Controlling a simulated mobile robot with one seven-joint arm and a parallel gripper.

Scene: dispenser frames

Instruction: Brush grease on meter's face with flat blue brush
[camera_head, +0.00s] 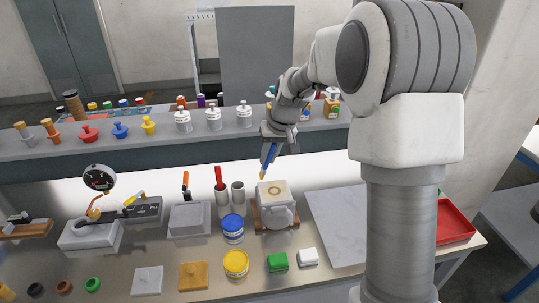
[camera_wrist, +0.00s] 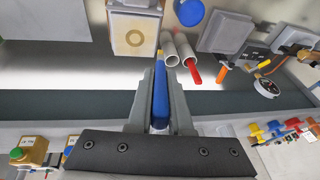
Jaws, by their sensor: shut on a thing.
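My gripper (camera_head: 275,138) is shut on a blue brush (camera_head: 268,157), its pale tip pointing down. In the wrist view the blue handle (camera_wrist: 160,100) lies between my gripper's fingers (camera_wrist: 160,78). A grey-white housing (camera_head: 281,216) with a pale square top face (camera_head: 274,191) bearing a tan ring stands below the brush; this face also shows in the wrist view (camera_wrist: 132,36). The tip appears above and apart from it. A round black dial gauge (camera_head: 99,178) stands at left. I cannot tell which is the meter. Blue (camera_head: 233,232) and yellow (camera_head: 236,264) tubs stand nearby; their contents are unclear.
Two grey tubes (camera_head: 238,196), one with a red-handled tool (camera_head: 219,178), stand just left of the housing. A grey slab (camera_head: 336,222) lies at right. A raised shelf (camera_head: 170,146) with several bottles and knobs runs behind. A red tray (camera_head: 455,222) is far right.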

